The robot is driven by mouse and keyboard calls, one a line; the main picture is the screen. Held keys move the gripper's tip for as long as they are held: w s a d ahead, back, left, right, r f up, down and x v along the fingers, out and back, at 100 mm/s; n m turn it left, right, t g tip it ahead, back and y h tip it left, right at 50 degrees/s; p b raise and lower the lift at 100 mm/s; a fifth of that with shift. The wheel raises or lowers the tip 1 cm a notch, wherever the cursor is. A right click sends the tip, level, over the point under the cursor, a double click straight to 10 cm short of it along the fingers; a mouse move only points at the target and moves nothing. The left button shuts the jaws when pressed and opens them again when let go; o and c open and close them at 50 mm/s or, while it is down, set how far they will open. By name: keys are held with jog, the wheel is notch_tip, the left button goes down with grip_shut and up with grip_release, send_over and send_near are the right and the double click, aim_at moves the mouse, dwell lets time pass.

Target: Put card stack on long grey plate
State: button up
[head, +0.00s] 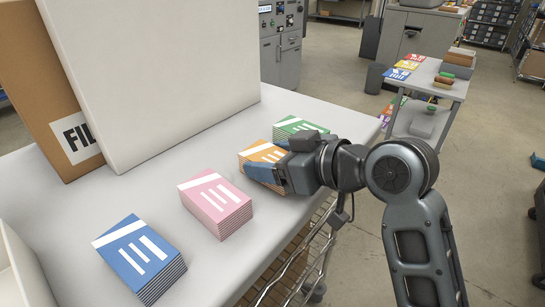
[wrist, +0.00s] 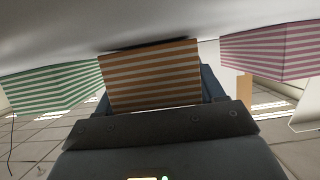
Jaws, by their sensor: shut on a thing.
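Four colours of card stack stand in a row on the light grey table: blue (head: 140,257), pink (head: 216,203), orange (head: 262,154) and green (head: 297,126). My gripper (head: 266,174) reaches in from the right and is shut on the orange card stack, its finger covering part of the near side. In the wrist view, which is upside down, the striped orange stack (wrist: 153,76) sits between the jaws. The green stack (wrist: 52,87) and pink stack (wrist: 268,50) flank it, apart. I cannot tell whether the orange stack touches the table. I cannot make out a distinct long grey plate.
A big white panel (head: 150,70) and a brown file box (head: 45,90) stand at the table's back left. A white bin (head: 14,275) is at the near left. A grey cart (head: 440,90) with coloured cards and small blocks stands beyond, across open floor.

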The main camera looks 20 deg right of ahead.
jog(key=o, duration=1.1)
jog(key=shift+f, duration=0.1)
jog(key=shift+o, duration=0.2)
